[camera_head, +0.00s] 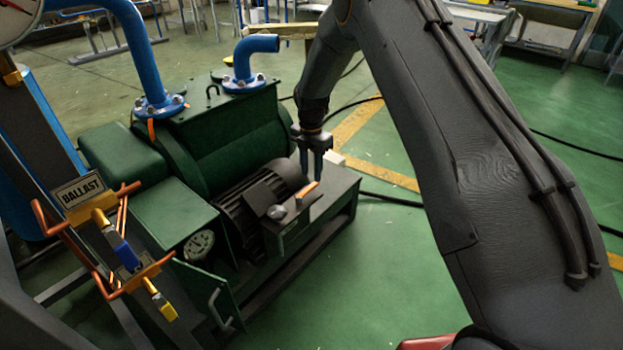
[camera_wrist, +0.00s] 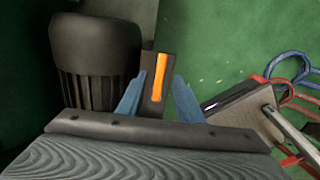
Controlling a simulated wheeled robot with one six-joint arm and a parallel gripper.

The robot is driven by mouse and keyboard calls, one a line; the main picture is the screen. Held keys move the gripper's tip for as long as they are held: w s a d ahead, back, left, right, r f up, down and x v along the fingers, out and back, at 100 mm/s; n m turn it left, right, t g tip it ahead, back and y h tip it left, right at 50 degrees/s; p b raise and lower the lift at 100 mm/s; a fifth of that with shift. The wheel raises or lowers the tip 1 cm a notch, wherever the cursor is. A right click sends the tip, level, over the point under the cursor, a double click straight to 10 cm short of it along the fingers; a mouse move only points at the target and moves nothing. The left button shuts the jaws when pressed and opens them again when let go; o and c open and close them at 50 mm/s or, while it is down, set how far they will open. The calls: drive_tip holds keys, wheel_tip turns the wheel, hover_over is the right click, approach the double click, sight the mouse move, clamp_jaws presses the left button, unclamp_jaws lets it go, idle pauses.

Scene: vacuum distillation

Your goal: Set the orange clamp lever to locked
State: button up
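The orange lever (camera_head: 306,189) is a short bar on a small dark block at the right end of the green pump unit. In the wrist view the orange lever (camera_wrist: 160,76) lies lengthwise on its dark block, between my two blue-grey fingers. My gripper (camera_head: 312,176) points down just above the lever in the head view. In the wrist view my gripper (camera_wrist: 161,82) is open, with a gap on both sides of the lever. I cannot tell how far above the lever the fingertips are.
A dark ribbed motor (camera_wrist: 97,60) stands close left of my fingers. The green pump (camera_head: 235,140) has blue pipes (camera_head: 130,45) on top. Left stands a panel marked BALLAST (camera_head: 80,191) with orange, blue and yellow handles. Green floor (camera_head: 400,290) is open at right, with black cables across it.

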sight(311, 186)
drive_tip(key=shift+r, duration=1.75)
drive_tip(key=s+d+r+m+p, duration=0.35)
drive_tip(key=s+r+m, duration=0.35)
drive_tip(key=s+r, duration=0.25)
drive_tip(key=s+d+r+m+p, duration=0.3)
drive_tip(key=s+d+r+m, duration=0.2)
drive_tip(key=s+r+m, duration=0.4)
drive_tip(key=s+d+r+m+p, duration=0.2)
drive_tip(key=s+m, duration=0.3)
drive_tip(key=s, duration=0.6)
drive_tip(key=s+d+r+m+p, duration=0.2)
drive_tip(key=s+m, duration=0.4)
drive_tip(key=s, duration=0.5)
drive_tip(key=shift+d+r+m, duration=0.3)
drive_tip(key=shift+d+r, duration=0.15)
drive_tip(key=shift+r, duration=0.3)
drive_tip(key=shift+a, duration=0.1)
